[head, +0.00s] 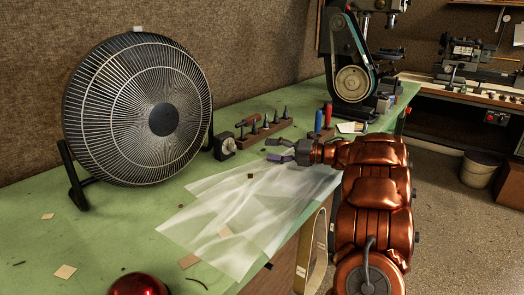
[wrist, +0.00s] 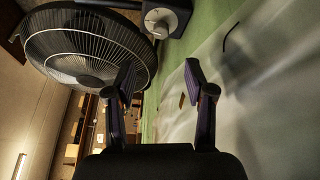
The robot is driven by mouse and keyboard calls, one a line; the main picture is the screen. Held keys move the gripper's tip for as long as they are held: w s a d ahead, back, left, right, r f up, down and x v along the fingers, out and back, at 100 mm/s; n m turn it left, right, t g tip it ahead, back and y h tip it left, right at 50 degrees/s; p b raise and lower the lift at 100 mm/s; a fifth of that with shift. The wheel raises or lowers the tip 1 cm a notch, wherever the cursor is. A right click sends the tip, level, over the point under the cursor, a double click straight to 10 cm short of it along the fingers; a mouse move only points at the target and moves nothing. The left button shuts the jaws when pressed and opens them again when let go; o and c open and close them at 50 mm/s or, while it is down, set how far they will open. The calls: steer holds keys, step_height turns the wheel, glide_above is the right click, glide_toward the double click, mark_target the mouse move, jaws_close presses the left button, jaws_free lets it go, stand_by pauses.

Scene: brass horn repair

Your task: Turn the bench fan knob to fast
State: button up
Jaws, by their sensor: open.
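The bench fan (head: 135,108) is a round black-rimmed fan with a wire grille, standing on the green bench at the left. A small dark box with a pale round dial, the knob (head: 228,146), stands on the bench to the right of the fan. In the wrist view the fan (wrist: 80,45) is at the upper left and the knob (wrist: 161,22) is at the top, ahead of my fingers. My gripper (head: 274,150) is open and empty, apart from the knob and to its right in the head view. In the wrist view its two fingers (wrist: 160,88) are spread. The dial's setting is too small to read.
A translucent sheet (head: 235,215) lies on the green bench (head: 110,235) below my gripper. A wooden rack (head: 262,133) of small tools stands behind the knob, and red and blue handled tools (head: 322,118) are further right. A red dome (head: 138,285) is at the front edge.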

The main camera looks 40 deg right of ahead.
mark_target(234, 147)
steer(key=a+r+n+h+b, duration=0.1)
steer(key=w+a+r+n+h+b, duration=0.1)
steer(key=a+n, duration=0.1)
steer(key=w+a+r+n, duration=0.1)
steer(key=a+r+n, duration=0.1)
steer(key=shift+g+h+b, duration=0.3)
steer(key=shift+h+b, duration=0.1)
steer(key=shift+w+a+n+h+b, duration=0.3)
steer(key=shift+a+n+h+b, duration=0.15)
steer(key=shift+n+h, duration=0.3)
steer(key=shift+w+a+f+n+h, duration=0.1)
steer(key=shift+a+n+h, duration=0.15)
steer(key=shift+n, duration=0.2)
steer(key=shift+w+d+f+n+h+b, duration=0.1)
steer(key=shift+f+n+h+b, duration=0.25)
steer(key=shift+n+h, duration=0.25)
steer(key=shift+f+n+h+b, duration=0.2)
steer(key=shift+n+h+b, duration=0.3)
steer(key=shift+h, duration=0.1)
steer(key=shift+x, duration=3.95)
steer(key=shift+c, duration=0.3)
jaws_close()
